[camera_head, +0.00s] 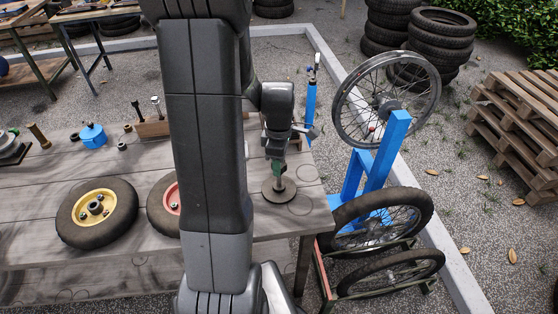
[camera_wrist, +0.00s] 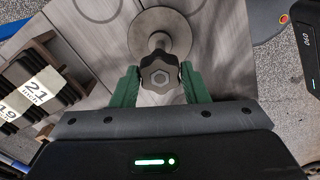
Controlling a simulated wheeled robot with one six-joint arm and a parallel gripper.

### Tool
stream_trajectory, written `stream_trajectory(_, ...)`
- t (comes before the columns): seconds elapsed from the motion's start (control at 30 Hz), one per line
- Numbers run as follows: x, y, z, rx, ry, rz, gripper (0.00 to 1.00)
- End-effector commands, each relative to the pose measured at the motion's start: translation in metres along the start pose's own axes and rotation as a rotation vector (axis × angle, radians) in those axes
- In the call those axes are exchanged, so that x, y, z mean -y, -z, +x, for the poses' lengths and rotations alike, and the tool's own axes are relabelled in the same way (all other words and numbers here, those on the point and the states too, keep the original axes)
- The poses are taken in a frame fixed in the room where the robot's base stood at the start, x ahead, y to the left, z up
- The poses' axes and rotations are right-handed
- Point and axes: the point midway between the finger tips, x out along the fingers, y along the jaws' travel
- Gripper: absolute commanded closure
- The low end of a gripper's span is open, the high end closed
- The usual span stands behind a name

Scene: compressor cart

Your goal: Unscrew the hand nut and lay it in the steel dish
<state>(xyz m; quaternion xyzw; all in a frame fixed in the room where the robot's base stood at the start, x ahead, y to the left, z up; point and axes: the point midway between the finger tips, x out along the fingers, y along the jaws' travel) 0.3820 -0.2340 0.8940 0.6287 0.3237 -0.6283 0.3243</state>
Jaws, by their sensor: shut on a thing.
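My gripper (camera_head: 277,168) points down over the right end of the grey wooden bench. In the wrist view its green fingers (camera_wrist: 160,82) are shut on the dark, lobed hand nut (camera_wrist: 160,74), one finger at each side. Just beyond the nut is a round grey metal plate with a short post (camera_wrist: 160,40). The plate also shows on the bench under my gripper in the head view (camera_head: 280,196). I cannot tell whether the nut is still on the post's thread. I cannot pick out a separate steel dish; my arm hides part of the bench.
A yellow-hubbed wheel (camera_head: 75,228) and a red-hubbed wheel (camera_head: 160,207) lie on the bench. A blue stand (camera_head: 383,165) with spoked wheels is off the bench's right end. Blocks labelled 21 and 19 (camera_wrist: 40,88) show in the wrist view.

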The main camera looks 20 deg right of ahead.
Motion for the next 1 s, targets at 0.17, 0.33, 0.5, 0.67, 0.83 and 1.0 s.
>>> stream_trajectory(0.17,0.0006,-0.0001,0.0008,0.000,0.002,-0.014,0.87)
stream_trajectory(0.33,0.0006,-0.0001,0.0009,0.000,0.002,-0.033,0.87)
stream_trajectory(0.5,0.0008,-0.0001,0.0011,0.000,0.002,-0.163,0.87)
stream_trajectory(0.67,0.0009,-0.0001,0.0010,0.000,0.003,-0.215,0.87)
stream_trajectory(0.83,0.0010,-0.0001,0.0011,0.000,0.003,-0.213,0.87)
stream_trajectory(1.0,0.0010,-0.0001,0.0014,0.000,0.003,-0.292,0.87)
